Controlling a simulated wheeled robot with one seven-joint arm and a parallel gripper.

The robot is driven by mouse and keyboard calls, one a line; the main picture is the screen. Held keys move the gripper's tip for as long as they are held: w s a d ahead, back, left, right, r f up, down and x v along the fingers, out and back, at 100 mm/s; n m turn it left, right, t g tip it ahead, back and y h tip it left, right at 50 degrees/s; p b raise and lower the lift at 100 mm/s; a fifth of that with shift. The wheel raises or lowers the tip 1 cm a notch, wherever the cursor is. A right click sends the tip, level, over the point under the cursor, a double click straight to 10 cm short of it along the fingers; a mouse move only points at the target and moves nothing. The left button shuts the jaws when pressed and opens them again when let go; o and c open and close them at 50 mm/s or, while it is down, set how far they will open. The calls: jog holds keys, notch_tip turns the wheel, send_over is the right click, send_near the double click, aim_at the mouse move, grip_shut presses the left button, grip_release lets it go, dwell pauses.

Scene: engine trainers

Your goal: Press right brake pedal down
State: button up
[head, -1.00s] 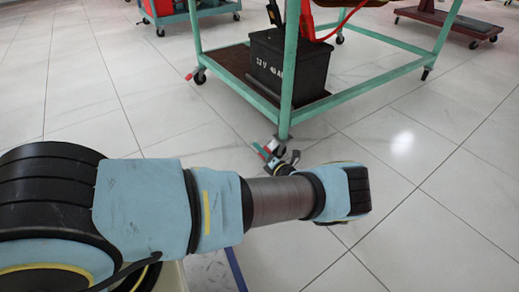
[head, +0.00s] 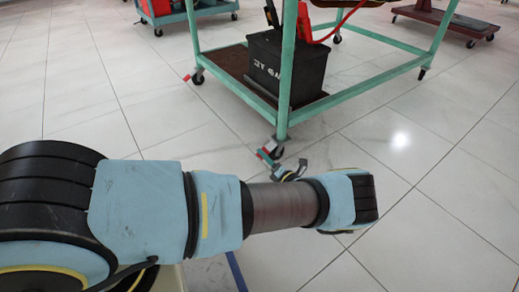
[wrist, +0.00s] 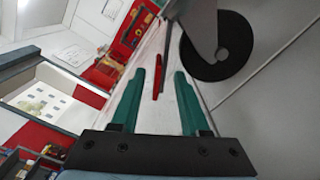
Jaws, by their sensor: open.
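The red brake pedal (head: 262,154) sticks out to the left of the near caster (head: 278,152), under the front corner post of the teal engine stand. In the wrist view the red pedal (wrist: 158,77) shows as a narrow strip between the fingertips, beyond them as seen, and the black caster wheel (wrist: 218,46) is at upper right. My gripper (head: 290,168) is low near the floor, just right of and nearer than this caster, partly hidden by my arm. In the wrist view my gripper (wrist: 159,75) has two green fingers apart with nothing held. Contact with the pedal cannot be told.
The teal stand frame (head: 360,82) rises behind the caster and carries a black battery (head: 285,68). Another caster with a red pedal (head: 187,78) is at its far left corner. Other carts stand at the back. The tiled floor (head: 430,220) is clear at right.

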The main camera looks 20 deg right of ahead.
jog(key=s, duration=0.2)
jog(key=s+p, duration=0.1)
jog(key=s, duration=0.1)
jog(key=s+d, duration=0.1)
jog(key=s, duration=0.1)
jog(key=shift+s, duration=0.1)
jog(key=shift+d, duration=0.1)
